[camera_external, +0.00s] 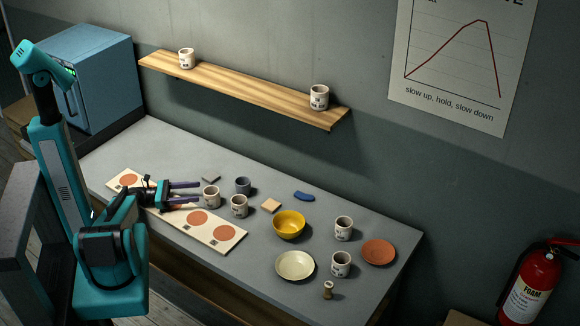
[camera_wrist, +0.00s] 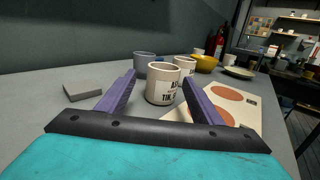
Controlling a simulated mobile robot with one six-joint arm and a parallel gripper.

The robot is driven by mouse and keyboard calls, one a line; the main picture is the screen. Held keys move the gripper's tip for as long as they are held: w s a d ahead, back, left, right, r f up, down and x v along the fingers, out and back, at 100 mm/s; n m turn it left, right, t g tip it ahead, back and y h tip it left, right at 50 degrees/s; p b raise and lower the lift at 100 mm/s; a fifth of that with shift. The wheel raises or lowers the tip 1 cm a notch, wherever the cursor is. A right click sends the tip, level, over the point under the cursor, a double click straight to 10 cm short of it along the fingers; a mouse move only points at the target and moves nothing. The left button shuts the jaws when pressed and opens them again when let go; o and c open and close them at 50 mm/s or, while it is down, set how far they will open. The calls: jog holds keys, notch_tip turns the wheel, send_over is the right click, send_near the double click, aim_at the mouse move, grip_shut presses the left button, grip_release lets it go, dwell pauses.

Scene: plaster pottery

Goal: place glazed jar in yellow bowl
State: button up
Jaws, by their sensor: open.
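A blue-grey jar (camera_external: 243,185), the only plain coloured one, looks like the glazed jar; I cannot be sure. It stands behind a white labelled cup (camera_external: 211,198) and also shows in the wrist view (camera_wrist: 143,62). My gripper (camera_external: 199,193) is open, low over the table, fingers pointing right towards that white cup. In the wrist view this cup (camera_wrist: 163,86) shows between and just beyond the fingertips, with nothing gripped. The yellow bowl (camera_external: 289,225) stands upright further right and looks empty; it also shows in the wrist view (camera_wrist: 205,64).
Another labelled cup (camera_external: 239,206) stands close to the right. A cream board (camera_external: 228,235) with orange discs lies along the front. A tan tile (camera_external: 271,206), blue piece (camera_external: 304,196), cream plate (camera_external: 295,264) and orange plate (camera_external: 378,252) lie around the bowl. A wooden shelf (camera_external: 240,88) hangs above.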

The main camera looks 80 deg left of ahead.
aim_at(212, 193)
jog(key=shift+s+d+r+n+y+p, duration=0.15)
jog(key=shift+s+d+n+y+p, duration=0.3)
jog(key=shift+p, duration=0.8)
jog(key=shift+s+d+r+n+y+p, duration=0.15)
jog(key=shift+d+n+y+p, duration=0.25)
jog(key=shift+y+p, duration=0.65)
jog(key=shift+s+d+f+n+p, duration=0.15)
jog(key=shift+d+n+p, duration=0.15)
jog(key=shift+p, duration=0.4)
jog(key=shift+f, duration=0.1)
jog(key=shift+w+a+b, duration=0.15)
jog(key=shift+w+b, duration=0.45)
jog(key=shift+w, duration=1.6)
jog(key=shift+w+a+b, duration=0.15)
jog(key=shift+w+b, duration=0.4)
jog(key=shift+w, duration=1.6)
jog(key=shift+w, duration=0.1)
jog(key=shift+w+b, duration=0.4)
jog(key=shift+w, duration=0.1)
jog(key=shift+w+a+p, duration=0.2)
jog(key=shift+w+p, duration=0.35)
jog(key=shift+w, duration=1.45)
